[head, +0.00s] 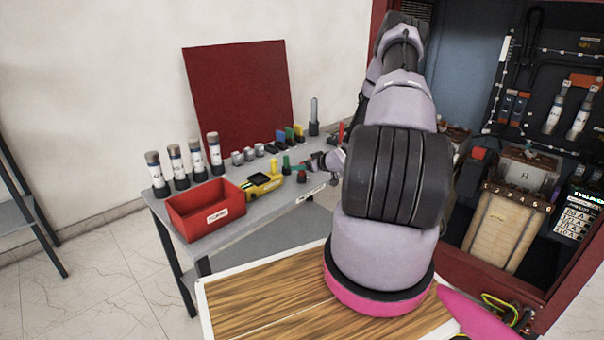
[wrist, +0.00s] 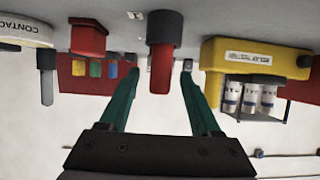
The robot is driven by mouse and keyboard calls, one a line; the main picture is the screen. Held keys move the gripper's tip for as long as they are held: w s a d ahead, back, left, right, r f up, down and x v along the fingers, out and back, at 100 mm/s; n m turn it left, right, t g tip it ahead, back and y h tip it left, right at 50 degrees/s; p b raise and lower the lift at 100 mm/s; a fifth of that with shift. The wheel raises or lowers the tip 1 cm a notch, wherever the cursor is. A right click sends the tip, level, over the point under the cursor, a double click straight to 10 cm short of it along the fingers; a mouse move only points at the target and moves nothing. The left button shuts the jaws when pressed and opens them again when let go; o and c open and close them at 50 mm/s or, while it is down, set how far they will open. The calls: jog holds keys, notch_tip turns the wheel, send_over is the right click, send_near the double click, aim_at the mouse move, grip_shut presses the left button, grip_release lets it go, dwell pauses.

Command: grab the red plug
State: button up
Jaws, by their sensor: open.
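The red plug (wrist: 160,78), a red rod on a dark grey collar, appears in the middle of the wrist view, which shows the table upside down. My gripper (wrist: 158,76) is open. Its two green fingers stand apart on either side of the plug in that view, with gaps showing. I cannot tell the depth between fingertips and plug. In the head view my gripper (head: 322,161) is low over the right part of the grey table, partly hidden by my arm. A small red piece (head: 303,170) shows beside it; I cannot tell whether it is the same plug.
Another red piece (wrist: 88,40) and a yellow device (wrist: 255,58) flank the plug in the wrist view. In the head view, a red bin (head: 205,208), the yellow device (head: 262,184), a green piece (head: 286,165) and several white cylinders (head: 196,158) crowd the table (head: 225,241).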

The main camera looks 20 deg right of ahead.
grip_shut()
